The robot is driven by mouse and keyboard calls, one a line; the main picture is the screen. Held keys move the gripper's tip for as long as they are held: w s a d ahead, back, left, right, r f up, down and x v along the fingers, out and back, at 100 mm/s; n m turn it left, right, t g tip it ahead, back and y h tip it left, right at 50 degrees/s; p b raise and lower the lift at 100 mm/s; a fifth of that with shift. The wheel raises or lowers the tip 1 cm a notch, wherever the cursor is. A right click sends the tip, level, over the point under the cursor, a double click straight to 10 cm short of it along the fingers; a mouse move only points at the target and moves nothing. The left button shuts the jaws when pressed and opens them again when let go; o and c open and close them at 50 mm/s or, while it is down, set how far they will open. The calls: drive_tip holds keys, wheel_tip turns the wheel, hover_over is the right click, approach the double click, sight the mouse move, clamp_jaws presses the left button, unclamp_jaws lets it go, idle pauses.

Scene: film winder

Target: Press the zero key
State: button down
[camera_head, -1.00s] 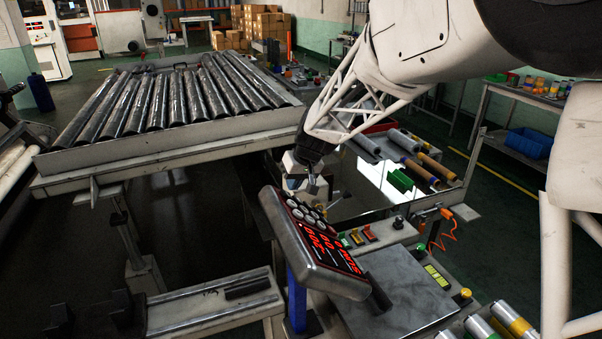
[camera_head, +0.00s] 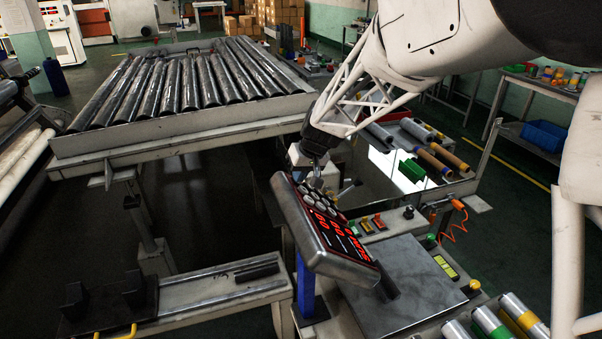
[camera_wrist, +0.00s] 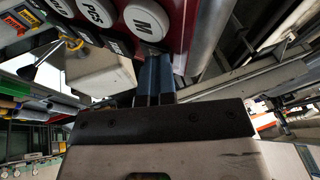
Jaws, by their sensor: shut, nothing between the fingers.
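The scale's display unit (camera_head: 346,262) is a tilted metal box on a blue post, with red lit digits. A cluster of round white keys (camera_head: 318,199) sits at its upper end. My gripper (camera_head: 318,180) is shut and empty, pointing down just above the far end of the keys. In the wrist view, my gripper's fingers (camera_wrist: 155,76) end close to the panel edge beside a white key marked M (camera_wrist: 147,20). A key marked PCS (camera_wrist: 96,10) is to its left. I cannot tell which key is the zero key, or whether the fingertips touch the panel.
A metal weighing plate (camera_head: 405,280) lies right of the display. Small coloured buttons (camera_head: 372,224) and a green block (camera_head: 412,170) are nearby. A roller table (camera_head: 185,85) fills the back left. Coloured rolls (camera_head: 500,320) lie at the front right.

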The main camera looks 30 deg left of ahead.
drive_tip(key=shift+s+f, duration=0.15)
drive_tip(key=shift+f, duration=0.3)
drive_tip(key=shift+w+d+r, duration=0.3)
drive_tip(key=shift+r, duration=0.15)
drive_tip(key=w+r, duration=0.1)
drive_tip(key=d+r, duration=0.1)
drive_tip(key=r, duration=0.1)
drive_tip(key=shift+w+d, duration=0.2)
drive_tip(key=shift+w, duration=0.15)
drive_tip(key=v, duration=1)
drive_tip(key=shift+s, duration=0.1)
